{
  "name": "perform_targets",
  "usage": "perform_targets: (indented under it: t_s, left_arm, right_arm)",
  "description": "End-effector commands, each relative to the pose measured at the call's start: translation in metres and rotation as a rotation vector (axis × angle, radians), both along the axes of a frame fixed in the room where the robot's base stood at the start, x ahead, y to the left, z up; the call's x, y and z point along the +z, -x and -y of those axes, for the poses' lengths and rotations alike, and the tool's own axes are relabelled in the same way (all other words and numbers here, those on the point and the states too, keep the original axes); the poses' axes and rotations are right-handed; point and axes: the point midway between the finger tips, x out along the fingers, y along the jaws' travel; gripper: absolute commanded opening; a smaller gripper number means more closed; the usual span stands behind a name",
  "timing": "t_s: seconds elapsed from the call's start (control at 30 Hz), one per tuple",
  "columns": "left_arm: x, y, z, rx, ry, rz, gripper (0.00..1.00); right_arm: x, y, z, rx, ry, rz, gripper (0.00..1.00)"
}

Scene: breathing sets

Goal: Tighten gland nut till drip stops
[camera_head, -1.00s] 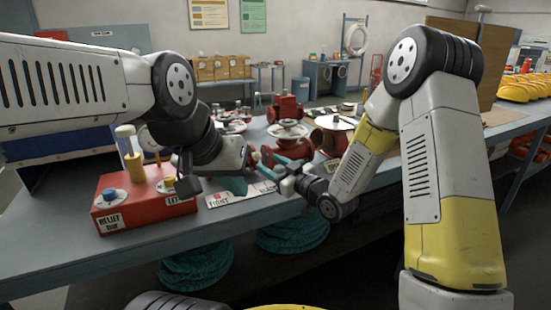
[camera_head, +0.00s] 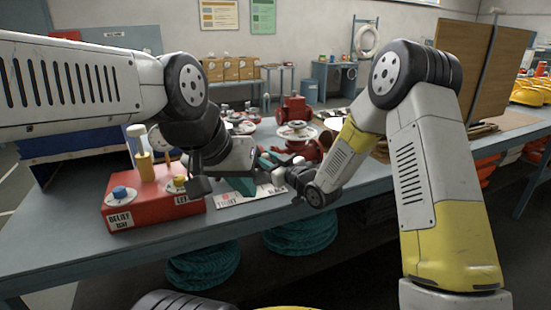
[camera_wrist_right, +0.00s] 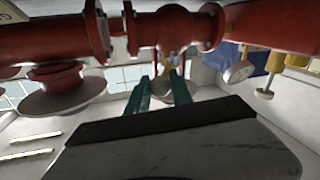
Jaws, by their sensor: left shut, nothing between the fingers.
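The red valve assembly (camera_head: 295,112) stands on the bench behind my grippers, with a pale round disc or wheel on it. My left gripper (camera_head: 240,184) is shut and empty, its teal fingers low over the bench near the white sign. My right gripper (camera_head: 268,158) reaches in from the right beside red pipework. In the right wrist view its teal fingers (camera_wrist_right: 161,92) stand apart, below the red pipe fitting (camera_wrist_right: 180,30). A small brass-coloured part (camera_wrist_right: 169,62), possibly the gland nut, shows just beyond the tips. Contact cannot be told, and no drip is visible.
A red box (camera_head: 155,208) with blue and yellow knobs stands at the bench's left. A white sign (camera_head: 236,199) lies at the bench's front edge. Teal coiled hoses (camera_head: 302,236) are under the bench. Wooden boards (camera_head: 478,70) stand at the right, with yellow items beyond.

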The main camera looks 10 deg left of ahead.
Motion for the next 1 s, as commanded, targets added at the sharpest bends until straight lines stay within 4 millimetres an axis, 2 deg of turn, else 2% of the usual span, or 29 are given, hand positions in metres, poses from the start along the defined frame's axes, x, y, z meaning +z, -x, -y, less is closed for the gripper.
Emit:
perform_targets:
  t_s: [0.03, 0.07, 1.0]
  left_arm:
    - [0.0000, 0.0000, 0.0000, 0.000, 0.000, 0.000, 0.00]
    - [0.0000, 0.0000, 0.0000, 0.000, 0.000, 0.000, 0.00]
    - [0.0000, 0.0000, 0.0000, 0.000, 0.000, 0.000, 0.00]
  right_arm:
    - [0.0001, 0.0001, 0.0001, 0.000, 0.000, 0.000, 0.05]
    - [0.0001, 0.0001, 0.0001, 0.000, 0.000, 0.000, 0.00]
    - [0.0004, 0.0000, 0.0002, 0.000, -0.001, 0.001, 0.00]
